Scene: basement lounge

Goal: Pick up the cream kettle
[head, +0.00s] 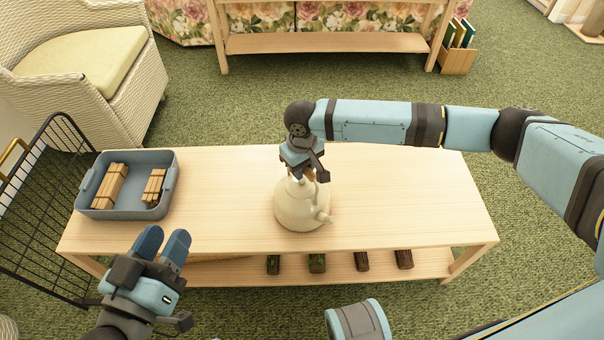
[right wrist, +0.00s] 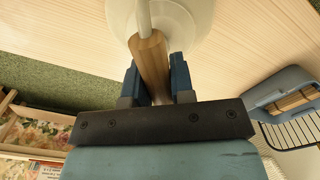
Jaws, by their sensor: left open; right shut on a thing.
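The cream kettle (head: 300,208) is in the middle of the low wooden table (head: 400,195), upright, with its spout toward the lower right. It also shows at the top of the right wrist view (right wrist: 195,22). My right gripper (head: 309,172) is above the kettle, shut on its wooden handle (right wrist: 151,62). In the right wrist view, the fingers (right wrist: 155,85) are on both sides of the handle. I cannot tell whether the kettle's base touches the table. My left gripper (head: 165,246) is open and empty near the table's front left edge.
A grey-blue bin (head: 125,211) with wooden bundles stands on the table's left end. A black wire rack (head: 45,215) is left of the table. Short logs (head: 317,263) lie on the lower shelf. The tabletop right of the kettle is clear.

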